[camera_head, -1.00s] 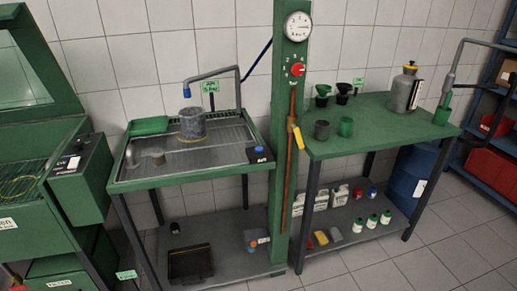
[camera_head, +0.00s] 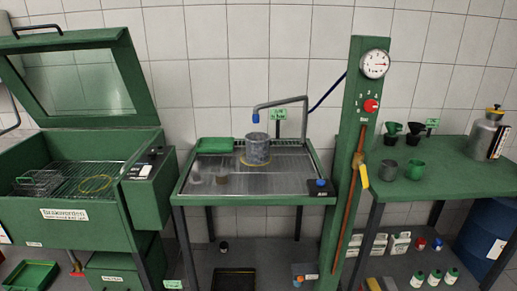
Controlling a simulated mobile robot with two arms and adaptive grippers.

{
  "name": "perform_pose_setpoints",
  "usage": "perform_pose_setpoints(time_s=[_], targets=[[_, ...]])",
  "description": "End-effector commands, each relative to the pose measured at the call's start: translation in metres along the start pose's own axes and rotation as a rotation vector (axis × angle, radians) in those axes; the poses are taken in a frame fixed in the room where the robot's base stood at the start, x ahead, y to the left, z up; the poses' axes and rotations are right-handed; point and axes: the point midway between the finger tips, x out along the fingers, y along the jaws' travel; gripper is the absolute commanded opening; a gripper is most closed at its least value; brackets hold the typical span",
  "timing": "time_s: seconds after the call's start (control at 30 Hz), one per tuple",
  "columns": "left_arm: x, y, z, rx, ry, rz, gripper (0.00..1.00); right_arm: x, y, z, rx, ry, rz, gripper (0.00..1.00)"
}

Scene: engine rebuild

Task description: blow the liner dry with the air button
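The liner, a grey metal cylinder (camera_head: 257,150), stands upright on the grated tray of the green wash table (camera_head: 181,190). A bent grey pipe with a blue nozzle (camera_head: 256,117) hangs just above it. A small black box with a blue button (camera_head: 320,184), which looks like the air button, sits at the table's front right corner. Neither of my grippers is in view.
A green parts washer (camera_head: 90,235) with its lid raised stands at the left. A green post with a gauge (camera_head: 375,65) and a yellow-handled lever (camera_head: 362,175) rises right of the table. A green bench (camera_head: 450,168) with cups and a canister stands further right.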

Motion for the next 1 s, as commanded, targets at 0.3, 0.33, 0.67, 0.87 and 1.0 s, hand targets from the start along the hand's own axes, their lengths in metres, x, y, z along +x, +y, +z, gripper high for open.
perform_pose_setpoints(time_s=[0.3, 0.33, 0.67, 0.87, 1.0], targets=[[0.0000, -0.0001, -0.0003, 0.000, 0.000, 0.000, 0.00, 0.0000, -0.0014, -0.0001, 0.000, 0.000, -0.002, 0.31], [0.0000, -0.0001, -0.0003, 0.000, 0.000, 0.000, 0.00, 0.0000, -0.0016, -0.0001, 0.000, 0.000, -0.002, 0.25], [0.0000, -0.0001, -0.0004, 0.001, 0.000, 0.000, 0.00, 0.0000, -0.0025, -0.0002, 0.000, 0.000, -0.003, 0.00], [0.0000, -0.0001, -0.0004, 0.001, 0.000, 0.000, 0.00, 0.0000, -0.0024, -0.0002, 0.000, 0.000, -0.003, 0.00], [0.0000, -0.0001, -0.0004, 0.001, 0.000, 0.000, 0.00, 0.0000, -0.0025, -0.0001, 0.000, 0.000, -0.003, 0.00]])
